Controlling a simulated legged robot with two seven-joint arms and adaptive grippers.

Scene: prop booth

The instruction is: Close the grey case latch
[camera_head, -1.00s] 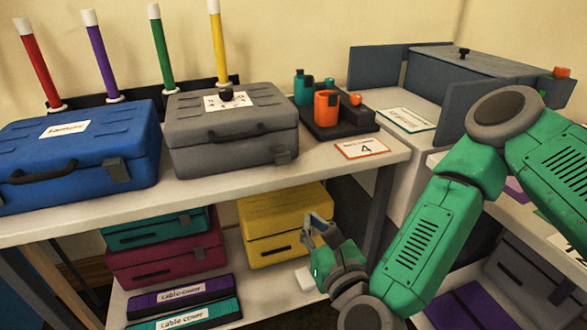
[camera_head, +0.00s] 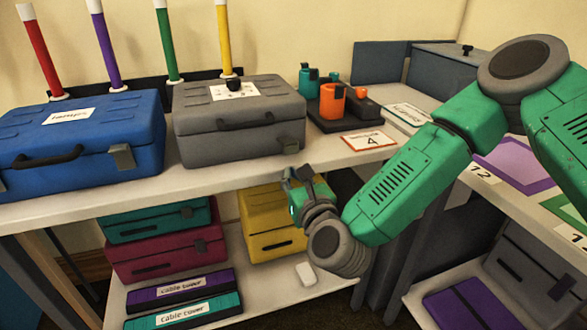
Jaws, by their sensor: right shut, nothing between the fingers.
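The grey case (camera_head: 240,132) stands with its lid down on the upper shelf of the workbench, a dark handle on its front. Its grey latch (camera_head: 289,146) is at the right end of the front face; I cannot tell how far it stands out. My right gripper (camera_head: 297,174) is shut and empty. It shows just below the latch in the picture, in front of the shelf's front edge, and appears apart from the case. My left gripper is not in view.
A blue case (camera_head: 80,140) stands left of the grey one. An orange-and-teal prop set (camera_head: 332,104) and a card marked 4 (camera_head: 369,141) lie to the right. A yellow case (camera_head: 262,213) and other cases fill the lower shelf. The bench edge is close to my gripper.

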